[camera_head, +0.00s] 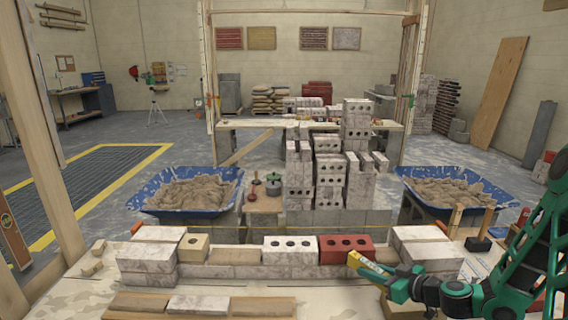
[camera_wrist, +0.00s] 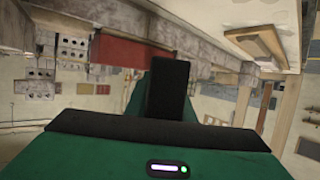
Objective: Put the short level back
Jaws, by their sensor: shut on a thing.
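A short yellow bar with dark marks, which looks like the short level (camera_head: 370,265), is at the front right in the head view. My gripper (camera_head: 394,281) is shut on its right end. The level points up and left, tilted, with its far end in front of the red brick (camera_head: 346,247). I cannot tell whether it touches the bricks behind it. In the wrist view a black finger (camera_wrist: 167,90) and my green gripper body fill the middle and hide the level.
A low brick wall runs across the front, with a white holed brick (camera_head: 290,249) and pale blocks (camera_head: 147,257) on it. Pale blocks (camera_head: 428,250) stand close behind my gripper. Blue mortar tubs (camera_head: 185,192) (camera_head: 458,188) stand beyond, with stacked bricks (camera_head: 328,180) between.

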